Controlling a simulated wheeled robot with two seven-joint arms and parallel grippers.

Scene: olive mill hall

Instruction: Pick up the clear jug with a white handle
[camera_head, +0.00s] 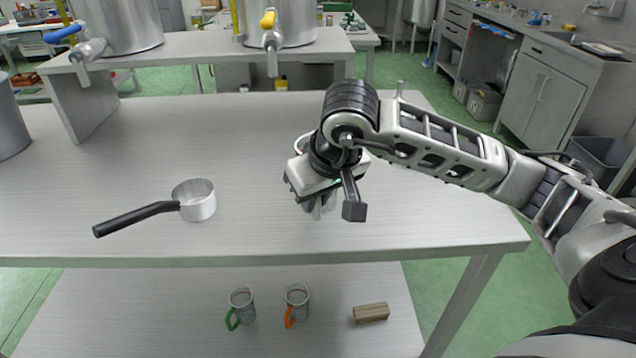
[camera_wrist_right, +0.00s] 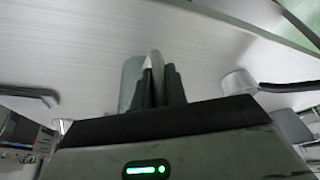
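The clear jug with a white handle shows in the right wrist view as a grey, see-through body (camera_wrist_right: 131,80) with a pale handle (camera_wrist_right: 154,62) beside it. My right gripper (camera_wrist_right: 160,88) has its dark fingers close together on both sides of that handle, shut on it. In the head view my right gripper (camera_head: 340,208) points down over the table, and the jug (camera_head: 317,209) is mostly hidden behind it. I cannot tell whether the jug touches the tabletop. My left gripper is not in view.
A metal saucepan (camera_head: 196,203) with a black handle stands on the table (camera_head: 250,150), left of my right gripper. The lower shelf (camera_head: 150,310) holds a green-handled jug (camera_head: 242,303), an orange-handled jug (camera_head: 298,300) and a wooden block (camera_head: 371,313). Steel tanks (camera_head: 120,25) stand behind.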

